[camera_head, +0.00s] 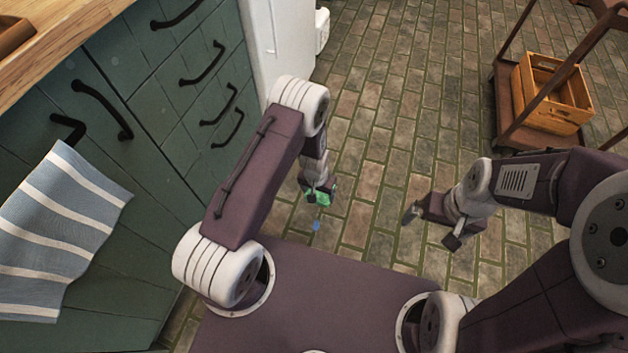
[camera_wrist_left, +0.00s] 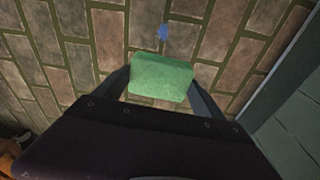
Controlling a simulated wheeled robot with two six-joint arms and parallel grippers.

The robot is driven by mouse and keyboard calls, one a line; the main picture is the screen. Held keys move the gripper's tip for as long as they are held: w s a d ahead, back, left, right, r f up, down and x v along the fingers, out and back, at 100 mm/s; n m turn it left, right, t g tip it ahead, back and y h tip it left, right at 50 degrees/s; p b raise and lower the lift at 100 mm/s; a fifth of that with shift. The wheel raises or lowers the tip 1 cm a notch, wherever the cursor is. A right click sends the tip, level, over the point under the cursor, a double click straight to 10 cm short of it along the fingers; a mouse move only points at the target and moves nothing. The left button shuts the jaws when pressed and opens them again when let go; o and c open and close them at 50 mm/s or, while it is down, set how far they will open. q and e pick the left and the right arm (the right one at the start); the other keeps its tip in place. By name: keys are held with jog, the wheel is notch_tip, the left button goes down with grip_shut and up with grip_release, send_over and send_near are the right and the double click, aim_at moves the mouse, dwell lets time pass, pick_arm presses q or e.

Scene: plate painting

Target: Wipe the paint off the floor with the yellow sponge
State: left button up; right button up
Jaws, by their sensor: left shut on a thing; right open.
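My left gripper (camera_head: 318,194) is shut on a sponge (camera_head: 323,198), low over the brick floor. The sponge looks green, not yellow. In the left wrist view the sponge (camera_wrist_left: 162,77) is a pale green block between the two fingers. A small blue paint spot (camera_head: 316,226) lies on the floor close to the sponge, apart from it in the picture. It also shows in the left wrist view (camera_wrist_left: 163,32), just beyond the sponge. I cannot tell whether the sponge touches the floor. My right gripper (camera_head: 432,227) is open and empty over the floor at the right.
Green cabinets (camera_head: 165,130) with black handles stand on the left, with a striped cloth (camera_head: 60,225) hanging there. A white appliance (camera_head: 278,45) stands behind. A brown cart (camera_head: 505,100) holds a wooden crate (camera_head: 545,112) at the upper right. The floor between is clear.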

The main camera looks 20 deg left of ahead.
pick_arm(q)
notch_tip(320, 180, down, 12)
jog(key=b, duration=0.4)
jog(key=shift+s+d+b, duration=0.35)
jog(key=shift+s+b, duration=0.05)
jog(key=shift+s, duration=0.05)
pick_arm(e)
notch_tip(320, 180, down, 8)
jog(key=shift+r, duration=0.25)
pick_arm(q)
jog(key=shift+f, duration=0.1)
pick_arm(e)
jog(key=shift+f, duration=0.1)
pick_arm(q)
notch_tip(320, 180, down, 6)
jog(key=b, duration=0.6)
pick_arm(e)
notch_tip(320, 180, down, 6)
jog(key=shift+r, duration=0.15)
pick_arm(q)
jog(key=shift+f+b, duration=0.7)
jog(key=shift+f, duration=0.15)
pick_arm(e)
jog(key=shift+f, duration=0.7)
